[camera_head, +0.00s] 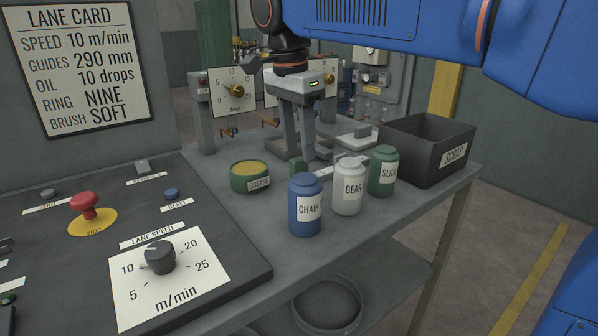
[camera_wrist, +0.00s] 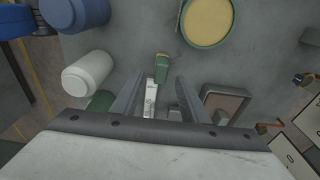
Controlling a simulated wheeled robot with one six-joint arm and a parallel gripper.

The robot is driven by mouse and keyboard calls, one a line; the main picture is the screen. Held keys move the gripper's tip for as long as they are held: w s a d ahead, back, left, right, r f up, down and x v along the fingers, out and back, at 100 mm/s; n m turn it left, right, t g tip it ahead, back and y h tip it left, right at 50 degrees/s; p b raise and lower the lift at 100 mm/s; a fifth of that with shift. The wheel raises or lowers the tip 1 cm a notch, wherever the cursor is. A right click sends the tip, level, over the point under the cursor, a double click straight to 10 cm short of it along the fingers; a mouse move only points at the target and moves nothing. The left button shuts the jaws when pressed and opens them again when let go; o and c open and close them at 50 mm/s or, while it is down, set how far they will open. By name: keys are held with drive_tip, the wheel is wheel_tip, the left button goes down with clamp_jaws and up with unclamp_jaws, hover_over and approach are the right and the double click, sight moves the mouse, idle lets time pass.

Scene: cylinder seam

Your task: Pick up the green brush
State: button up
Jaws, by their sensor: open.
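A small green block (camera_head: 298,168), which looks like the green brush, stands on the grey bench behind the blue CHAIN bottle. In the wrist view the green piece (camera_wrist: 162,69) shows just beyond my fingertips, with a white labelled strip (camera_wrist: 150,98) near it, between the fingers. I cannot tell whether the strip belongs to it. My gripper (camera_head: 301,157) points down over the bench, open and empty. In the wrist view its two fingers (camera_wrist: 160,78) lie to either side of the green piece's line. Bristles cannot be made out.
Blue CHAIN (camera_head: 305,223), white GEAR (camera_head: 348,176) and green SLIDE (camera_head: 382,168) bottles stand close in front and right. An open GREASE tin (camera_head: 250,184) is at left. A black SCRAP bin (camera_head: 411,155) stands at the right end. A control panel (camera_head: 100,285) fills the left.

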sight(298, 158)
drive_tip(key=shift+w+f, duration=0.1)
drive_tip(key=shift+f, duration=2.6)
clamp_jaws()
